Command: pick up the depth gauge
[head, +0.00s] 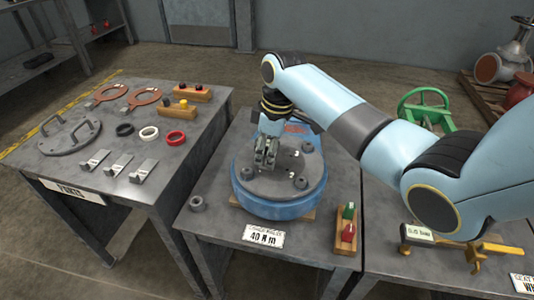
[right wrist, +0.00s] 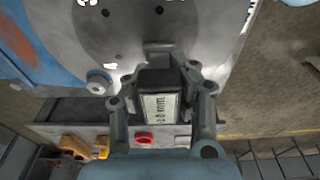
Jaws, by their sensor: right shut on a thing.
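My right gripper (head: 265,160) is over the grey top of the round blue-sided unit (head: 279,200) on the middle table. In the right wrist view the right gripper (right wrist: 165,75) is shut on a dark block with a white label ending in "mm", which looks like the depth gauge (right wrist: 162,107). Its far end lies over the grey plate; I cannot tell whether it touches. In the head view the gripper mostly hides it. My left gripper is not in view.
The left table (head: 199,158) holds several labelled grey pieces (head: 142,171), coloured rings (head: 149,133) and a handled disc (head: 69,136). A block with green and red pieces (head: 347,229) stands right of the unit. A loose grey nut (head: 197,204) lies left of it.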

